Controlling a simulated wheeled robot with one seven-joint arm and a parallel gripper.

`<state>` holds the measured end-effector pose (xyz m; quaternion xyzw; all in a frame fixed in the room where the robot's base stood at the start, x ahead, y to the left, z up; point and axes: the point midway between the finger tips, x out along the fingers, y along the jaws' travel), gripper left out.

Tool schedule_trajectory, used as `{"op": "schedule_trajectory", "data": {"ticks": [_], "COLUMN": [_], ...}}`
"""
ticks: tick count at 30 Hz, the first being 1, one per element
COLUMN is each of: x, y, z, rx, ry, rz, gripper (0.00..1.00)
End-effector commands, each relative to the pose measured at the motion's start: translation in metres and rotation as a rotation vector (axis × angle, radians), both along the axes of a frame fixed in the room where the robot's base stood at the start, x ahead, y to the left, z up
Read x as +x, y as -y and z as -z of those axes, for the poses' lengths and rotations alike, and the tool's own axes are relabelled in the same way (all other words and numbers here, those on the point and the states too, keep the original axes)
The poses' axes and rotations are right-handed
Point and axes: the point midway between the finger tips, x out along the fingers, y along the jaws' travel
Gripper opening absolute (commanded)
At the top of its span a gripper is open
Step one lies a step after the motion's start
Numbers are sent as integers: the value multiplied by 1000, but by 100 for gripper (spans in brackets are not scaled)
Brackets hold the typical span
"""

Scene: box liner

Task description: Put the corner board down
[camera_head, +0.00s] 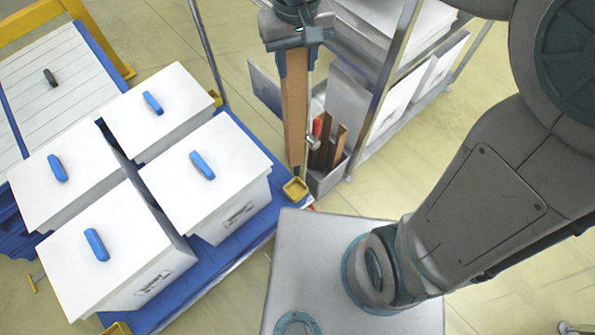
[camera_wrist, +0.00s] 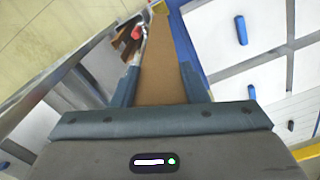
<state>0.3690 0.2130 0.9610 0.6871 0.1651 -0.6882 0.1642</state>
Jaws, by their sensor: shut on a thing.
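The corner board (camera_head: 295,105) is a long brown strip. In the head view it hangs upright below my gripper (camera_head: 295,62), between the blue pallet and the grey bin. My gripper is shut on its upper part. In the wrist view the board (camera_wrist: 162,75) runs away from between the two fingers of my gripper (camera_wrist: 157,80). I cannot tell whether its lower end touches anything.
White lidded boxes (camera_head: 205,165) with blue handles stand on a blue pallet (camera_head: 265,222) at the left. A grey bin (camera_head: 327,183) holding brown boards (camera_head: 338,145) and a red-handled tool (camera_head: 317,126) stands right of the held board. A rack post (camera_head: 388,75) rises behind it.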

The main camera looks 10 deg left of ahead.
Motion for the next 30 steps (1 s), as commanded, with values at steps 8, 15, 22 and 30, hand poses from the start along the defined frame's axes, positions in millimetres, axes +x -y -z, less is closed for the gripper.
{"op": "schedule_trajectory", "data": {"ticks": [8,15,22,30], "x": [-2,-2,-2,-1], "y": [1,0,0,-1], "z": [65,130,192,234], "rx": [-4,-3,-3,-1], "ry": [-8,-6,-6,-2], "rz": [0,-1,-2,-3], "gripper": [4,4,4,0]}}
